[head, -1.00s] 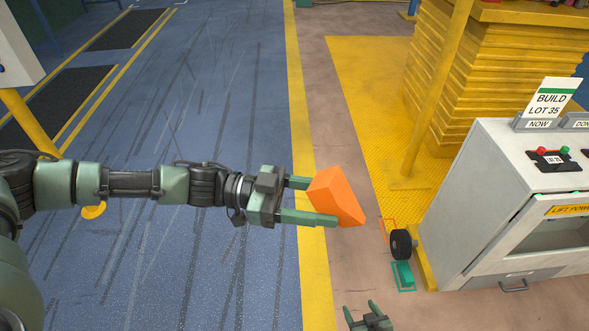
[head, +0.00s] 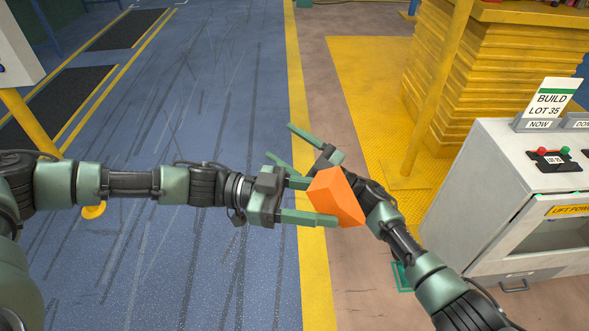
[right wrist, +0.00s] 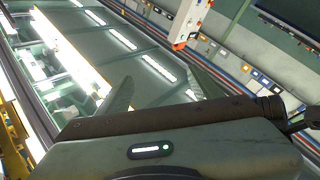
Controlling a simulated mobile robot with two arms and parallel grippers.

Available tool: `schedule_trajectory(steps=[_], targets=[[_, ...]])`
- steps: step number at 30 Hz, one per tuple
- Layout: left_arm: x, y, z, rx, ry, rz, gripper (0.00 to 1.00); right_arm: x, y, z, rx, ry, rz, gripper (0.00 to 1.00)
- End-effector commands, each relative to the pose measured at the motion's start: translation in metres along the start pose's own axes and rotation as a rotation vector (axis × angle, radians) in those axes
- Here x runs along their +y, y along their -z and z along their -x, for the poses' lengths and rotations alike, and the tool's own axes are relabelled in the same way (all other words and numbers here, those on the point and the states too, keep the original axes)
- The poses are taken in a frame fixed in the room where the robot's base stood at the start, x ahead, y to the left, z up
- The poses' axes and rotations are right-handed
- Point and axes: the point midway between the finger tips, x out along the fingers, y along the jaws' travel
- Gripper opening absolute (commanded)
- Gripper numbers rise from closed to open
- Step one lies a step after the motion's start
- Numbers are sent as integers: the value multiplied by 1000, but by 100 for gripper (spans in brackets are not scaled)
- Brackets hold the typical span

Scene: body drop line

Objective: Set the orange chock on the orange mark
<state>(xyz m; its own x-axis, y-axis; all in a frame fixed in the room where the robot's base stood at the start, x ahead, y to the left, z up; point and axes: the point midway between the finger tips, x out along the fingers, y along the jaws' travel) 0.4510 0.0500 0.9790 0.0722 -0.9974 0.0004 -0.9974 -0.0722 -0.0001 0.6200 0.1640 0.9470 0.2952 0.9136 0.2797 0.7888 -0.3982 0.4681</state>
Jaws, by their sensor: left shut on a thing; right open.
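The orange chock (head: 338,199) is an orange wedge block in the head view. My left gripper (head: 322,201) is shut on it and holds it up over the walkway near the yellow line. My right gripper (head: 279,141) is open and empty, just above and left of the chock in the picture, with its arm passing behind the chock. In the right wrist view its fingers (right wrist: 158,92) are spread with nothing between them. The orange mark is not visible; my right arm covers that stretch of floor beside the cabinet.
A white cabinet (head: 465,190) with buttons and a sign stands at the right. Part of a green floor mark (head: 401,277) shows beside my right arm. A yellow post (head: 436,95) and a yellow stack (head: 485,75) stand behind. The blue floor (head: 210,270) at left is open.

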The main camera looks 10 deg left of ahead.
Motion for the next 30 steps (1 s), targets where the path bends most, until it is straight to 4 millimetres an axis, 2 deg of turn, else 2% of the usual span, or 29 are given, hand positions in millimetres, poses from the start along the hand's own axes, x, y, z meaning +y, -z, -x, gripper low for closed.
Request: schedule_trajectory(steps=[1, 3, 7, 11, 13, 15, 18, 22, 26, 30], targets=[[0, 1, 0, 2, -1, -1, 0, 0, 28, -17, 57, 69, 43, 65], [0, 1, 0, 2, -1, -1, 0, -8, 65, -36, 132, 179, 94, 65], [0, 1, 0, 2, -1, -1, 0, -35, 135, -60, 258, 437, 204, 65], [0, 1, 0, 2, -1, -1, 0, -89, 192, -74, 336, 730, 293, 65], [0, 1, 0, 2, -1, -1, 0, -122, 217, -70, 351, 931, 360, 65], [0, 1, 0, 2, -1, -1, 0, -153, 233, -58, 331, 1148, 435, 65], [0, 1, 0, 2, -1, -1, 0, -183, 241, -32, 241, 1447, 550, 65], [0, 1, 0, 2, -1, -1, 0, -193, 234, 9, 11, 1801, 719, 65], [0, 1, 0, 2, -1, -1, 0, -170, 222, 46, -337, 2073, 901, 65], [0, 1, 0, 2, -1, -1, 0, -126, 223, 72, -746, 2221, 1078, 65]])
